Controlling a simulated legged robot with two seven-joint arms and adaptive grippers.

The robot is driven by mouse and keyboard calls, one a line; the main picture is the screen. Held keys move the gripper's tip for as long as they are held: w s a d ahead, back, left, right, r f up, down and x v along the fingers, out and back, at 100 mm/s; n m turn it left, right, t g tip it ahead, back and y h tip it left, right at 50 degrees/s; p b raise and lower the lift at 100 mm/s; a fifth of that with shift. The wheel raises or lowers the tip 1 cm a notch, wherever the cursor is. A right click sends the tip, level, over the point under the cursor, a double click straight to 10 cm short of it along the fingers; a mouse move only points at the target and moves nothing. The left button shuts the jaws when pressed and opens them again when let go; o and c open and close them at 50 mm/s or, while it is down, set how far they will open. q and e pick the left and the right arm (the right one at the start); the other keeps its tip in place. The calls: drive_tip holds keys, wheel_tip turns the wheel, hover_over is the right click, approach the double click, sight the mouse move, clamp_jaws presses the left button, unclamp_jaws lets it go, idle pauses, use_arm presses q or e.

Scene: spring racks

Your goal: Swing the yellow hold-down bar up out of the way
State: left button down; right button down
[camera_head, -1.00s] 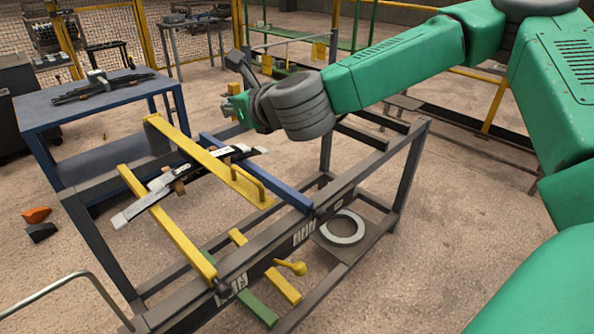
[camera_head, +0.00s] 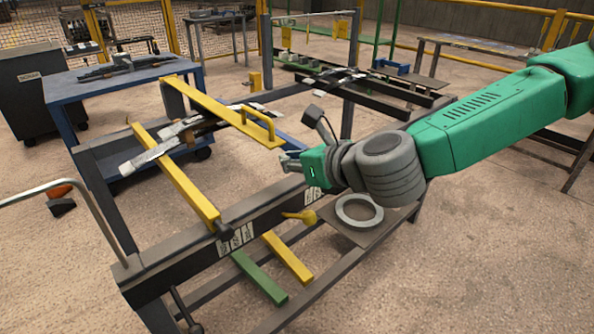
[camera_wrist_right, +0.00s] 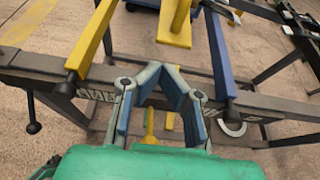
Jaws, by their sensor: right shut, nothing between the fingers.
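The yellow hold-down bar (camera_head: 215,108) with a looped handle (camera_head: 262,120) lies low across the spring rack, over a dark leaf spring (camera_head: 150,155). Its handle end also shows in the right wrist view (camera_wrist_right: 175,38), just beyond my fingertips. My right gripper (camera_head: 284,160) is just in front of and below the handle end, apart from it in the head view. In the right wrist view my right gripper (camera_wrist_right: 170,72) has its fingertips together with nothing between them. My left gripper is out of view.
A second yellow bar (camera_head: 178,178) lies to the left, and a blue bar (camera_wrist_right: 220,55) to the right. The dark front rail (camera_head: 200,240) runs below. A blue table (camera_head: 110,92) stands behind left.

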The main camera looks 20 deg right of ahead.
sight(270, 139)
drive_tip(key=w+a+r, duration=0.1)
drive_tip(key=w+a, duration=0.1)
drive_tip(key=w+r, duration=0.1)
drive_tip(key=w, duration=0.1)
drive_tip(key=shift+a+r, duration=0.35)
drive_tip(key=shift+a, duration=0.05)
drive_tip(key=shift+d, duration=0.1)
